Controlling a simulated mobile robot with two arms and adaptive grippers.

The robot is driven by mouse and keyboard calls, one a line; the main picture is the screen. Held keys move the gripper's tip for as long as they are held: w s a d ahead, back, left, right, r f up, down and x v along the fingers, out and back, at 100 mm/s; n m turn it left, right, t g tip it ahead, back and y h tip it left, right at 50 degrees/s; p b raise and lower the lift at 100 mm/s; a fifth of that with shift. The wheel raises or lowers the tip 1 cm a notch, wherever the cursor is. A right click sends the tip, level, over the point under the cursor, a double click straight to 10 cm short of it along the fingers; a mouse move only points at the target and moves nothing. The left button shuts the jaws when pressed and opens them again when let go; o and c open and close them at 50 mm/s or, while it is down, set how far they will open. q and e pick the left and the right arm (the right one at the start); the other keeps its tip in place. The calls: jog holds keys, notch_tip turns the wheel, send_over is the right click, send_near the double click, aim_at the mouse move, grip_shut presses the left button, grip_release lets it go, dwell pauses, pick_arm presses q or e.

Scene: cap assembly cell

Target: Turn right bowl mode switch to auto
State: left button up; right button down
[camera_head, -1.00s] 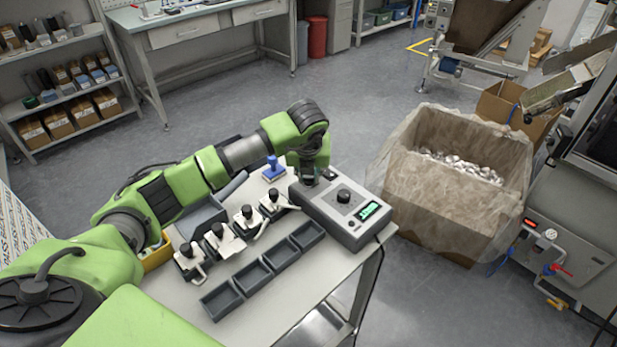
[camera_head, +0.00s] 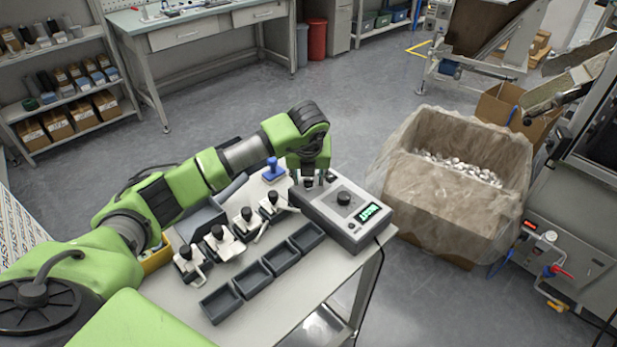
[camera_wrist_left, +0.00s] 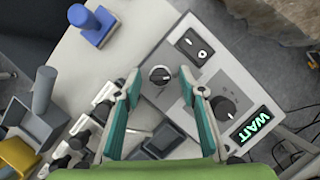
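A grey control box (camera_head: 340,211) stands on the table's right end. Whether this is the right bowl mode switch cannot be read. My left gripper (camera_wrist_left: 158,79) is open, with a teal finger on each side of this switch and gaps showing. In the head view, my left gripper (camera_head: 307,180) is over the box's far left part, and hides the small switch. My right gripper is not in view.
A blue stamp-like object (camera_head: 273,169), several toggle clamps and dark trays (camera_head: 254,278) are close by. A lined carton (camera_head: 440,210) stands right.

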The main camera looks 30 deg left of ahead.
pick_arm(q)
jog(key=v, duration=1.1)
jog(key=shift+r, duration=0.35)
jog(key=shift+s, duration=0.15)
jog(key=shift+d, duration=0.1)
